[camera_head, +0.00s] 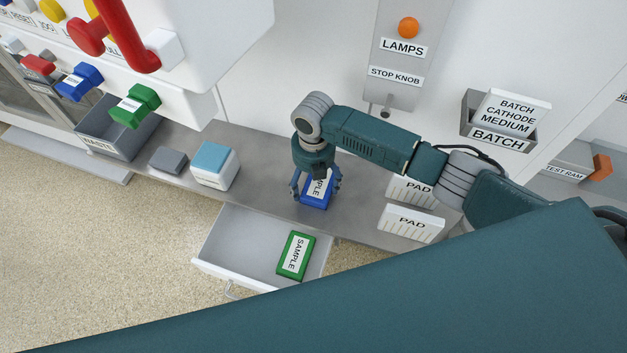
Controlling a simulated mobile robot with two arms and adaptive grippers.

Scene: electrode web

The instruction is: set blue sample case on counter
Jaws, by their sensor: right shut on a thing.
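The blue sample case (317,202) has a white label, partly covered by my right gripper. My right gripper (316,190) points down and is shut on the blue case. The case is at the front part of the grey counter (262,168), behind the open drawer; I cannot tell whether its underside touches the counter. A green sample case (296,256) lies in the open white drawer (237,241) below the counter. My left gripper is not in view.
A white box with a blue top (215,165), a small grey block (168,160) and a waste bin (115,142) stand left on the counter. Two pad holders (410,224) stand right. A batch holder (497,137) is on the wall. The counter between blue-topped box and gripper is clear.

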